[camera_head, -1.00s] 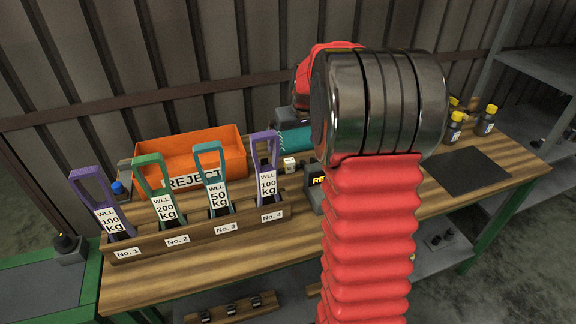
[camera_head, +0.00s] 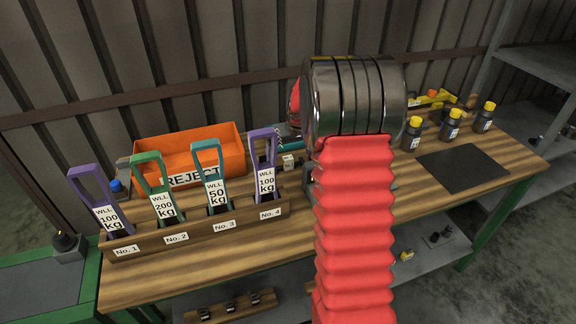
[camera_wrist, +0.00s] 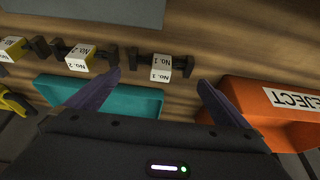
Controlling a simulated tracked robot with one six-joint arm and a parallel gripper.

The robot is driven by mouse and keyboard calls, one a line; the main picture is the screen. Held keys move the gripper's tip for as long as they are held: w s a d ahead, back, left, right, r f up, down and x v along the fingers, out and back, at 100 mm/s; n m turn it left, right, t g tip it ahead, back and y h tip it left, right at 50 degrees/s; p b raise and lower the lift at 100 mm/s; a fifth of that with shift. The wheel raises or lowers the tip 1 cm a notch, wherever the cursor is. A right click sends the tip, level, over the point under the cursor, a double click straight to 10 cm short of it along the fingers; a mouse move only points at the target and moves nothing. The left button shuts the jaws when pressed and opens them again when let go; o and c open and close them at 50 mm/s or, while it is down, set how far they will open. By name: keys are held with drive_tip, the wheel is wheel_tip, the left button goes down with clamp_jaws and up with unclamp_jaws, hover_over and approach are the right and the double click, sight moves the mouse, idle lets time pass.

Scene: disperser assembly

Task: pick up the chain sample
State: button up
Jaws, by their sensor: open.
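In the wrist view, several small samples lie in a row on the wooden bench, each a pale tagged block with dark ends. The nearest chain sample (camera_wrist: 158,67) has a white tag, upside down, that seems to read No. 1. A second sample (camera_wrist: 80,57) with a yellow side lies left of it. My gripper (camera_wrist: 158,89) is open and empty, its dark fingers on either side of the nearest sample in the picture; I cannot tell the height between them. In the head view my arm hides the gripper. A small white block (camera_head: 289,162) shows there beside the arm.
An orange REJECT bin (camera_wrist: 285,97) is close to the right finger, and a teal tray (camera_wrist: 130,98) lies under the left one. A rack (camera_head: 200,236) holds several tall tags. Yellow-capped bottles (camera_head: 451,126) and a dark mat (camera_head: 462,168) are at right.

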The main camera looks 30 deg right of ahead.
sight(288, 158)
drive_tip(key=shift+f, duration=0.1)
drive_tip(key=shift+x, duration=2.5)
drive_tip(key=shift+a, duration=0.1)
drive_tip(key=shift+c, duration=0.3)
drive_tip(key=c, duration=0.9)
